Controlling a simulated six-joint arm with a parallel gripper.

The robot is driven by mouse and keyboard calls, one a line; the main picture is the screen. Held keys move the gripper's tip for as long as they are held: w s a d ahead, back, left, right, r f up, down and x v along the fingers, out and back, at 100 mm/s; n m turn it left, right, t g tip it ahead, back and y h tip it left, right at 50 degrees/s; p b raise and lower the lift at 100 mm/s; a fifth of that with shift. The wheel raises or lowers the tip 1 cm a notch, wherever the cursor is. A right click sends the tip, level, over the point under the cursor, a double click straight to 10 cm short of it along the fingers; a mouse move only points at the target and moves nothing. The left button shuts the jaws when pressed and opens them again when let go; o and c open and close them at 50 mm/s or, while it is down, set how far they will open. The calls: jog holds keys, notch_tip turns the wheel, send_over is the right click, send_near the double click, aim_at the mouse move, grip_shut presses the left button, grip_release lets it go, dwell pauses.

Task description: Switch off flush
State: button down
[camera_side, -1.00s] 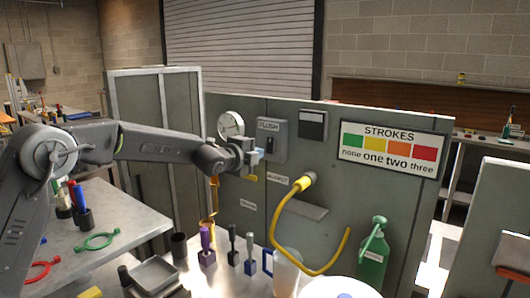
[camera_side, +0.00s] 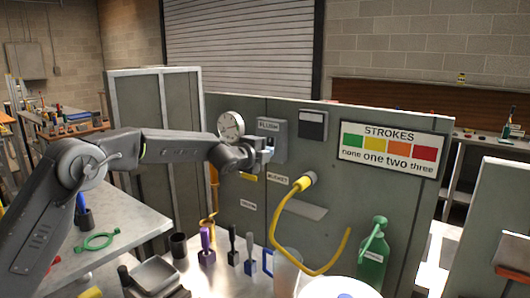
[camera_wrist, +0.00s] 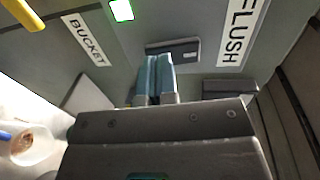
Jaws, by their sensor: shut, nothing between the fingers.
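The flush switch box (camera_side: 272,137) is a grey box with a FLUSH label, mounted on the upright grey panel. In the wrist view the FLUSH label (camera_wrist: 237,35) runs along the right, and a dark rocker-like plate (camera_wrist: 182,50) sits behind my fingertips. My gripper (camera_side: 268,150) is at the lower front of the box, with its blue-grey fingers (camera_wrist: 157,75) together and empty. The fingertips overlap the plate's left end in the wrist view; whether they touch it I cannot tell. The switch's position is unclear, and my gripper partly hides the box.
A green lit square (camera_wrist: 122,10) shows in the wrist view. A dial gauge (camera_side: 231,124) is left of the box, and a yellow hose (camera_side: 285,213) hangs below right. A STROKES sign (camera_side: 388,152) is at right. Several upright tools, including a purple one (camera_side: 207,245), stand below.

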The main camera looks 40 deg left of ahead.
jog(key=shift+w+f, duration=0.1)
jog(key=s+f, duration=0.2)
jog(key=s, duration=1.2)
jog(key=shift+f, duration=0.1)
dwell(0.3)
jog(key=s+d+f+n+g, duration=0.1)
jog(key=s+n+g, duration=0.4)
jog(key=s, duration=1.3)
jog(key=s+d+f+n+g, duration=0.2)
jog(key=s+n+g, duration=0.3)
jog(key=s+n, duration=0.8)
jog(key=s+d, duration=0.1)
jog(key=s, duration=0.4)
jog(key=shift+g, duration=0.4)
